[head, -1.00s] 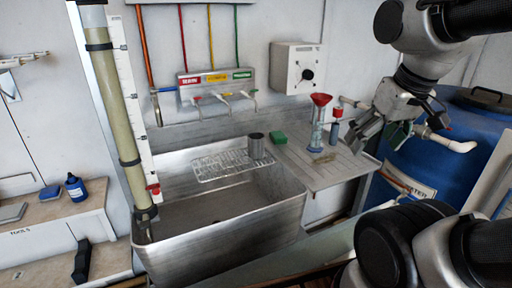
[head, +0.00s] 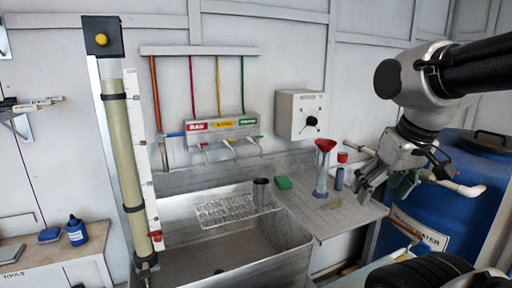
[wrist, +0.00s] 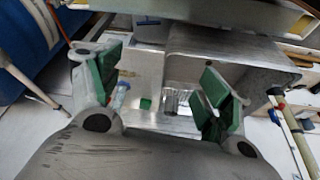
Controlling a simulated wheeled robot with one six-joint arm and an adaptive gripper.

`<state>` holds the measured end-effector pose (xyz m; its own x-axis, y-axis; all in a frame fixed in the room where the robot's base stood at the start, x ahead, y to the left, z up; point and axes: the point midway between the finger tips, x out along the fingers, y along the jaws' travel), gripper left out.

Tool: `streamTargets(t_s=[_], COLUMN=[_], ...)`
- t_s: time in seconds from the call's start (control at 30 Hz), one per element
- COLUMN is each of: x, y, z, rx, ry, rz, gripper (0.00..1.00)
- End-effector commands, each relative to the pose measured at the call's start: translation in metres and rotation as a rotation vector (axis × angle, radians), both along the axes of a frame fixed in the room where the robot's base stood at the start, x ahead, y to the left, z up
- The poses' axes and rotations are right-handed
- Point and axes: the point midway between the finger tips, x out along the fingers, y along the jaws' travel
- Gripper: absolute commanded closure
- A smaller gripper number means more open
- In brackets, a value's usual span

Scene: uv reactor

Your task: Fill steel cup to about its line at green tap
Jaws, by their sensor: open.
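The steel cup (head: 261,191) stands upright on the wire rack (head: 222,211) in the sink, and its inside cannot be seen. It also shows small in the wrist view (wrist: 170,101). The green tap (head: 254,143) is the right one of the row on the back wall, under a green label and a green pipe. My gripper (head: 385,190) is open and empty, well to the right of the cup, near the drainboard's right edge. Its green-padded fingers (wrist: 160,95) are spread apart in the wrist view.
A green sponge (head: 283,182), a cylinder with a red funnel (head: 324,170) and a small dark bottle (head: 339,178) are on the drainboard (head: 325,218). A blue barrel (head: 455,200) stands at right. A tall tube (head: 124,150) rises at the sink's left.

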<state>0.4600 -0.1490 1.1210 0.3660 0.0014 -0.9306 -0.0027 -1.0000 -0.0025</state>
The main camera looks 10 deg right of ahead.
Motion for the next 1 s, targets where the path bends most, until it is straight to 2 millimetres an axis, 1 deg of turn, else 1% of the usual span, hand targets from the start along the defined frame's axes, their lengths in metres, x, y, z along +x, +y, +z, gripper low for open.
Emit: streamTargets(t_s=[0.37,0.4,0.47,0.5,0.57,0.6,0.67,0.7,0.77,0.8,0.87,0.9,0.97,1.0], x=[0.0,0.0,0.0,0.001,0.003,0.005,0.012,0.021,0.04,0.057,0.085,0.105,0.137,0.16], y=[0.0,0.0,0.001,0.002,0.004,0.006,0.009,0.012,0.018,0.022,0.031,0.037,0.047,0.054], z=[0.0,0.0,0.0,-0.001,-0.006,-0.01,-0.014,-0.014,-0.009,-0.004,0.005,0.011,0.021,0.027], rx=[0.0,0.0,0.0,0.0,0.0,-0.001,-0.002,-0.003,-0.006,-0.007,-0.01,-0.012,-0.014,-0.015], ry=[0.0,0.0,0.0,0.007,0.028,0.05,0.084,0.101,0.121,0.129,0.134,0.133,0.127,0.119], rz=[0.0,0.0,0.003,0.01,0.02,0.028,0.043,0.056,0.075,0.09,0.111,0.124,0.143,0.153], gripper=[0.22,0.26,0.37,0.44,0.55,0.62,0.73,0.8,0.91,0.99,1.0,1.0,1.0,1.0])
